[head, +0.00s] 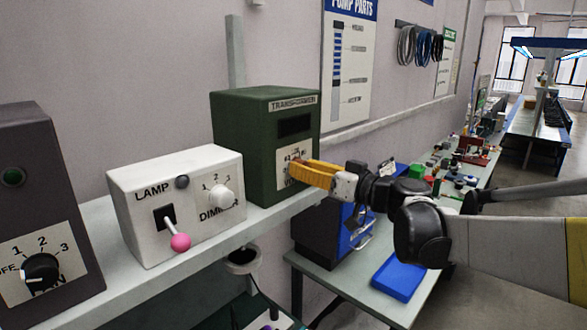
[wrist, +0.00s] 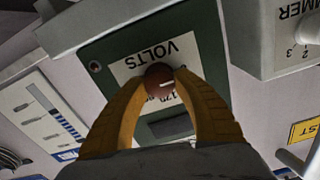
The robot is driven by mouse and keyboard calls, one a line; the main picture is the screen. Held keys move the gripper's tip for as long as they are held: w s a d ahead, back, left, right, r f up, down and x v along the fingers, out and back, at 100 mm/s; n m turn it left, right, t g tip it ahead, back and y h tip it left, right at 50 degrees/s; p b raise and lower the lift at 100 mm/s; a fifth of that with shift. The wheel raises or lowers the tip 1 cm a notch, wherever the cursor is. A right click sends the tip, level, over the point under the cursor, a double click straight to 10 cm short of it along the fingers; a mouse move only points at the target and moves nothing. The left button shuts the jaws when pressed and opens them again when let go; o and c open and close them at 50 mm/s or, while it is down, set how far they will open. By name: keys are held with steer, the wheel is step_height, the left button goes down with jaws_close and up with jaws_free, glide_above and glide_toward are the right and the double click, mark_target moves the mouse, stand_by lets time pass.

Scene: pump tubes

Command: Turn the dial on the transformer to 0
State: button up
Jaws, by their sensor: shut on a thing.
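The green transformer box (head: 232,130) stands on the shelf in the middle of the head view, with a white dial plate on its front. In the wrist view the transformer front (wrist: 212,52) appears upside down, with the word VOLTS on the plate (wrist: 186,47). The dial (wrist: 158,80) is a round reddish-brown knob with a light pointer mark. My gripper (head: 297,172) is at the dial, and its yellow fingers (wrist: 160,88) are closed on both sides of the knob. The fingers hide most of the scale, so the dial's setting cannot be read.
Left of the transformer stands a white box (head: 150,180) with a pink-tipped lamp lever and a dimmer knob. A dark box (head: 40,190) with a numbered knob is at far left.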

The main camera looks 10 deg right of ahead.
steer(key=shift+r, duration=0.1)
steer(key=o, duration=1.2)
steer(key=v, duration=1.2)
